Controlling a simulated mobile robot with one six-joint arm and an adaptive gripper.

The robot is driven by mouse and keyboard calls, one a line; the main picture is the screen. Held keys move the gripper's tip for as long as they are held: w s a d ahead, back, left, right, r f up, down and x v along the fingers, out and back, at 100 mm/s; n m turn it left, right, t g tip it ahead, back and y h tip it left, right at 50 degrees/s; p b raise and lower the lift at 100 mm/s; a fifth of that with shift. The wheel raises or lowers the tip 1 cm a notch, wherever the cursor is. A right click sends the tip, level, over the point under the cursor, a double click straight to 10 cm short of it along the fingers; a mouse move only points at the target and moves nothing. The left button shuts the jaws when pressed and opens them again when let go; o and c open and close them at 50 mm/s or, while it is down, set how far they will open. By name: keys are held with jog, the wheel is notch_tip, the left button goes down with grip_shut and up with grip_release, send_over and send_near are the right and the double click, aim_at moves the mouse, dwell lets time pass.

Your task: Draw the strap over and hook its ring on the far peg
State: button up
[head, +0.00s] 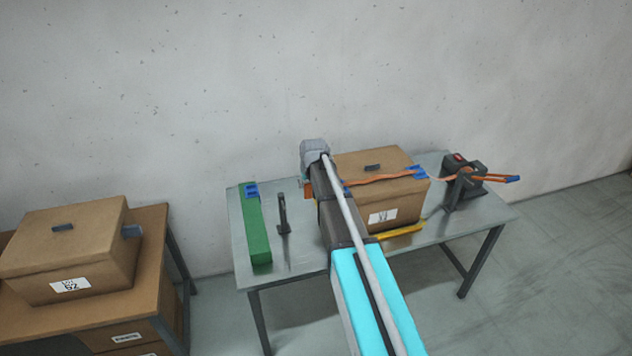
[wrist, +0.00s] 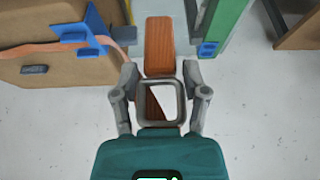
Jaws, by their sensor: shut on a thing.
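The orange strap (head: 385,177) runs across the top of a cardboard box (head: 352,212) on the grey table, over blue corner guards (head: 418,171). It also crosses the box in the wrist view (wrist: 40,47). In the wrist view my gripper (wrist: 160,95) is shut on a grey square ring (wrist: 160,85), with a finger on each side. A flat orange-brown piece (wrist: 159,45) extends beyond the ring; its join to the strap cannot be made out. A dark upright peg (head: 283,212) stands on the table left of the box, apart from my arm. The ring is hidden in the head view.
A green bar (head: 254,230) with a blue piece lies left of the peg. A dark ratchet (head: 464,182) stands right of the box, with strap and a blue tip sticking out. A yellow piece (head: 402,231) lies before the box. Another box (head: 70,250) sits on a wooden bench at left.

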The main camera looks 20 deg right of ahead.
send_near(284, 207)
jog(key=shift+s+f+b, duration=2.4)
jog(key=shift+f+b, duration=3.05)
jog(key=shift+b, duration=3.8)
jog(key=shift+w+f+b, duration=0.15)
jog(key=shift+w+b, duration=0.05)
jog(key=shift+w, duration=2.15)
jog(key=shift+w+f+b, duration=0.15)
jog(key=shift+w+f, duration=0.05)
jog(key=shift+w, duration=2.1)
jog(key=shift+w+f+b, duration=0.45)
jog(key=shift+w+f, duration=0.05)
jog(key=shift+w, duration=0.2)
jog(key=o, duration=1.3)
